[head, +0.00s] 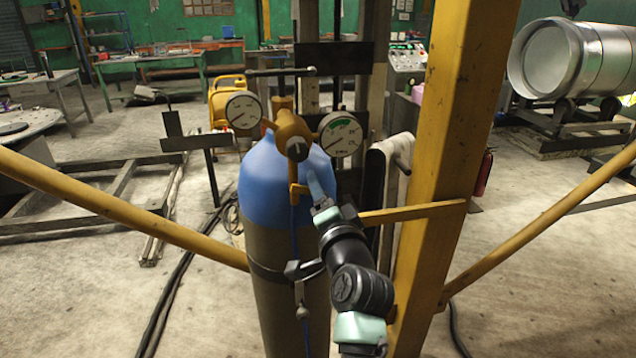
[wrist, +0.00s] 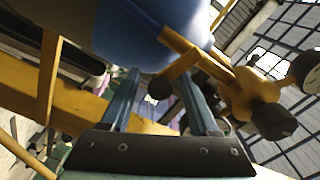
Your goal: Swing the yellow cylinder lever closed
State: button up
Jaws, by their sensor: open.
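The blue-topped gas cylinder (head: 275,180) stands upright in the middle of the head view. A yellow valve body with two gauges sits at its top. The short yellow lever (head: 297,189) hangs below the valve, against the blue shoulder. In the wrist view, the yellow lever (wrist: 184,62) runs from the valve across the blue surface, with a dark round knob near it. My gripper (head: 318,182) is just right of the lever in the head view. In the wrist view, my gripper (wrist: 158,80) has its two fingers apart. I cannot tell whether a finger touches the lever.
A yellow column (head: 435,180) stands close to the right of my arm, with a yellow crossbar (head: 412,212) reaching to the cylinder. Diagonal yellow braces cross both sides. The left gauge (head: 243,110) and right gauge (head: 340,134) stick out above the lever. Hoses lie on the floor.

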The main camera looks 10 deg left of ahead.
jog(key=shift+x, duration=1.05)
